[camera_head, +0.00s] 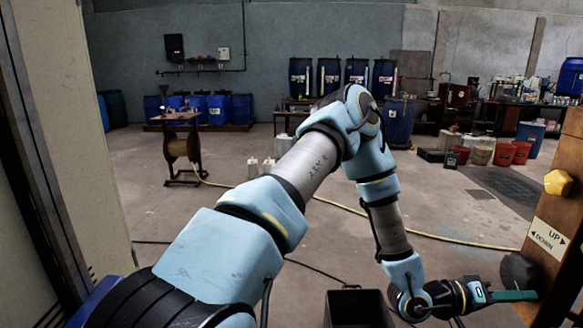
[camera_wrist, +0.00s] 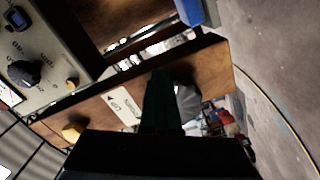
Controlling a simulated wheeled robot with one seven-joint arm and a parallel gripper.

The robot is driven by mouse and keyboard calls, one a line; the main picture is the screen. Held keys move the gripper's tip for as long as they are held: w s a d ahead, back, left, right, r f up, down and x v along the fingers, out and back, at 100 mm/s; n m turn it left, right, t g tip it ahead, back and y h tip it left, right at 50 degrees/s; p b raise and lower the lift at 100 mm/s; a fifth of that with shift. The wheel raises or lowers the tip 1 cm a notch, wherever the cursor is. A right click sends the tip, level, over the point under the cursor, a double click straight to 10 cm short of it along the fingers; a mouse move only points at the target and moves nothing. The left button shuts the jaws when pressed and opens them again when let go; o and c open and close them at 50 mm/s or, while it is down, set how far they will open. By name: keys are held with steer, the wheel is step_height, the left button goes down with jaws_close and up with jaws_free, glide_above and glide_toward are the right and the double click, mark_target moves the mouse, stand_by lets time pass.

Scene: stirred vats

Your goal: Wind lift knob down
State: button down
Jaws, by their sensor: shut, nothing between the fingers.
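The lift knob appears to be the dark round knob (camera_head: 518,271) on the wooden panel (camera_head: 561,222) at the right of the head view. A pale label (camera_head: 548,241) reading UP and DOWN with arrows is beside it. My gripper (camera_head: 534,295) has green fingers, shut and empty, pointing at the panel just below the knob in the head view. In the wrist view the fingers (camera_wrist: 161,76) lie between the label (camera_wrist: 121,106) and the greyish knob (camera_wrist: 188,102), partly covering the label's side. I cannot tell whether they touch the knob.
A yellow faceted knob (camera_head: 558,183) sits higher on the panel. The wrist view shows a light control panel (camera_wrist: 48,50) with a black knob (camera_wrist: 24,73). A black open bin (camera_head: 358,310) stands below my arm. Blue barrels (camera_head: 327,75) are far back.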

mark_target(522, 278)
steer(key=shift+w, duration=0.2)
steer(key=a, duration=0.6)
steer(key=shift+s+b, duration=0.3)
steer(key=shift+b, duration=0.05)
stand_by(0.4)
steer(key=shift+w+d+r+n+b, duration=0.15)
steer(key=shift+d+r+n+b, duration=0.7)
steer(key=shift+n, duration=2.15)
steer(key=shift+w+d+r+n+b, duration=0.15)
steer(key=shift+d+r+n+b, duration=0.3)
steer(key=shift+d+n, duration=1.65)
steer(key=shift+w+d+r+n+b, duration=0.15)
steer(key=shift+r+n+b, duration=0.45)
steer(key=shift+n, duration=3.3)
steer(key=shift+w+a+f, duration=0.1)
steer(key=shift+w+f, duration=0.05)
steer(key=shift+w, duration=0.1)
